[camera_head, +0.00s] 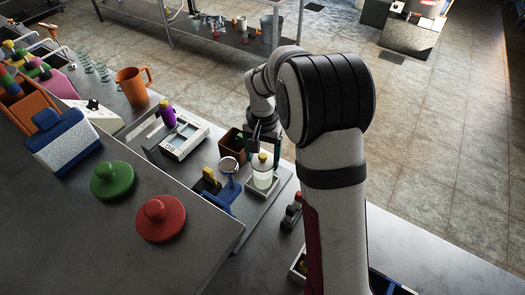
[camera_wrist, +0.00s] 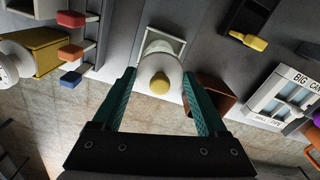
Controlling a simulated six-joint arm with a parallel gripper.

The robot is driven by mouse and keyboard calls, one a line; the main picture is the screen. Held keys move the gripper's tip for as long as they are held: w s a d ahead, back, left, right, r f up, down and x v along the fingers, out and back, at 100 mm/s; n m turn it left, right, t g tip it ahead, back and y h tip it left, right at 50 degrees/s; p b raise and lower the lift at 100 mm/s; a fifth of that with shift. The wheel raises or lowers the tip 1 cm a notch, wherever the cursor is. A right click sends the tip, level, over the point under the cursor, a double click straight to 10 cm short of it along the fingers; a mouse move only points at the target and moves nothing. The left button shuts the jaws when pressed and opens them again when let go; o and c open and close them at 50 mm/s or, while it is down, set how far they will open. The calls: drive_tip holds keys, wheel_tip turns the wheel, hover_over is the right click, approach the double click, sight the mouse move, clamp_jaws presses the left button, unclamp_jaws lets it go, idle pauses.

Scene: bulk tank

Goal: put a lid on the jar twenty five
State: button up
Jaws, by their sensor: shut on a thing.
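A clear, pale jar (camera_head: 262,179) stands upright in a small white square tray. A pale round lid with a yellow knob (camera_head: 263,157) is at its top; from here I cannot tell whether it is fully seated. My gripper (camera_head: 263,155) reaches down over it, with one finger on each side. In the wrist view, the teal fingers (camera_wrist: 159,78) flank the pale lid, and the yellow knob (camera_wrist: 159,84) shows between them. The white tray (camera_wrist: 164,34) shows behind. No number is readable on the jar.
Large green (camera_head: 112,180) and red (camera_head: 161,218) knobbed discs lie on the nearer raised surface.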

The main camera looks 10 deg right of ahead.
drive_tip(key=o, duration=1.2)
drive_tip(key=shift+o, duration=0.2)
wheel_tip(320, 180, up, 16)
drive_tip(key=shift+f, duration=0.15)
wheel_tip(320, 180, down, 16)
drive_tip(key=shift+r, duration=1.3)
